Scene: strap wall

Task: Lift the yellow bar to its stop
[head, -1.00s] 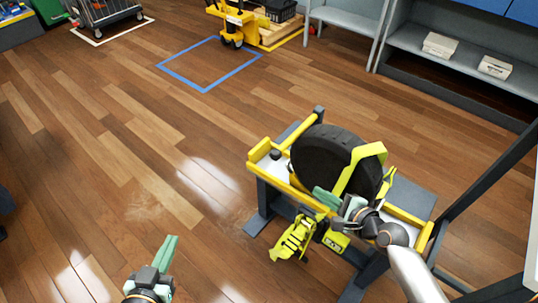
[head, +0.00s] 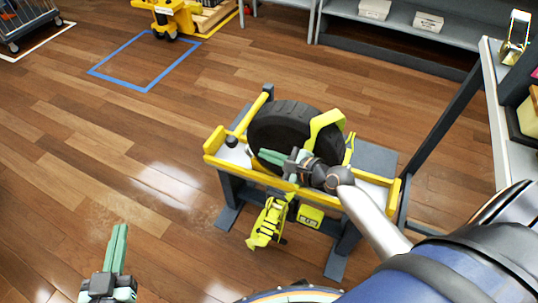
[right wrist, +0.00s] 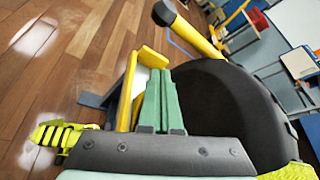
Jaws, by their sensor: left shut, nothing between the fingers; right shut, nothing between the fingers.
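A yellow bar (head: 253,114) with a dark end slants up beside the tyre at the back left of a yellow and grey stand (head: 298,187). In the right wrist view the bar (right wrist: 197,34) shows at the top, apart from my fingers. My right gripper (head: 270,157) is shut and empty, in front of the tyre's lower left side; its green fingers (right wrist: 160,98) also show in the right wrist view. My left gripper (head: 118,246) is shut and empty over open floor at lower left. The bar's lower end is partly hidden by the tyre.
A black tyre (head: 285,128) stands in the stand with a yellow strap (head: 325,125) over its right side. A yellow-green strap bundle (head: 268,222) hangs at the front. Grey shelves (head: 440,45) are behind. Floor left of the stand is clear.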

